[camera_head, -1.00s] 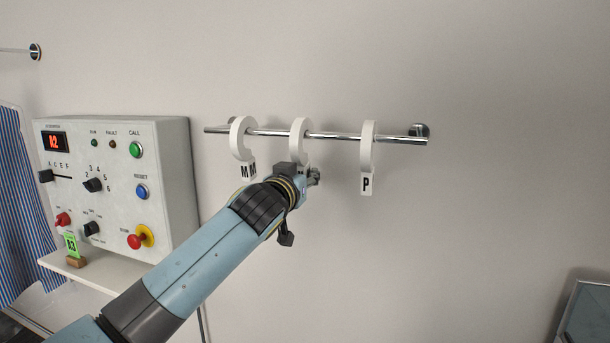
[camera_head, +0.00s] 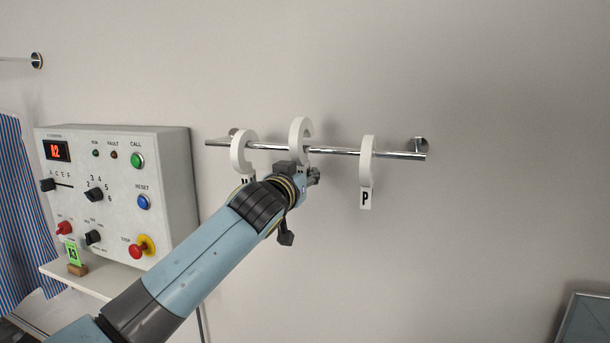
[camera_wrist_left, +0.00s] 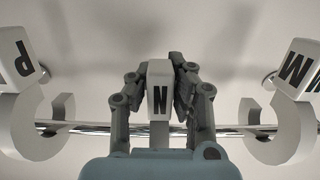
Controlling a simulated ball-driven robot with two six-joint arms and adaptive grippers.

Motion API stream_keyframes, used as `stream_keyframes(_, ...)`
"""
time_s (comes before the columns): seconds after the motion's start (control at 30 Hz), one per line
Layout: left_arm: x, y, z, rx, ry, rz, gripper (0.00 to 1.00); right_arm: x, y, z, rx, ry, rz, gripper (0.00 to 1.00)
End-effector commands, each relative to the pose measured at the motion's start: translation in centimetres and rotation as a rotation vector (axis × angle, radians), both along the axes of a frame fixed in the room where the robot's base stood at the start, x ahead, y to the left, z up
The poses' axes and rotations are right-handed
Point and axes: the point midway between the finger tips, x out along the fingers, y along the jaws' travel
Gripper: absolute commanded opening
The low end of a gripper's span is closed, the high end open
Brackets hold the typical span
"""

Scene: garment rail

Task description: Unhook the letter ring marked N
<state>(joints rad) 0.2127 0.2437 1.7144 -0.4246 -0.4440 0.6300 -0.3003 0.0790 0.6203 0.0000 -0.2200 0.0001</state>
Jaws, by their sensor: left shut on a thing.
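The white letter ring N (camera_head: 297,130) is the middle ring on the chrome rail (camera_head: 335,151) in the head view. It sits higher against the rail than its neighbours, with the rail crossing its lower part. I cannot tell whether the rail is inside its hook. My left gripper (camera_head: 302,174) is just below it. In the left wrist view the N tag (camera_wrist_left: 160,103) is upright between the fingers of my left gripper (camera_wrist_left: 157,75), which is shut on it. The ring's hook is hidden there behind the gripper. My right gripper is not in view.
Ring M (camera_head: 239,152) hangs left of my gripper, its tag partly hidden by my arm. Ring P (camera_head: 366,160) hangs right, with a gap. A control panel (camera_head: 120,215) stands on the wall at left. The wall below the rail's right half is clear.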

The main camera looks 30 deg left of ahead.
Motion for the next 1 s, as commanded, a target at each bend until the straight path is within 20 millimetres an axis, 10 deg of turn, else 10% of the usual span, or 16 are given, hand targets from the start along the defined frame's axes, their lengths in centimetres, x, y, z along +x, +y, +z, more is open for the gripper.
stream_keyframes(1.0, -5.1, -1.2, 0.1, 0.002, -0.003, -0.001, 0.0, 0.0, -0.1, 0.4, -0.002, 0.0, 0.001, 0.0)
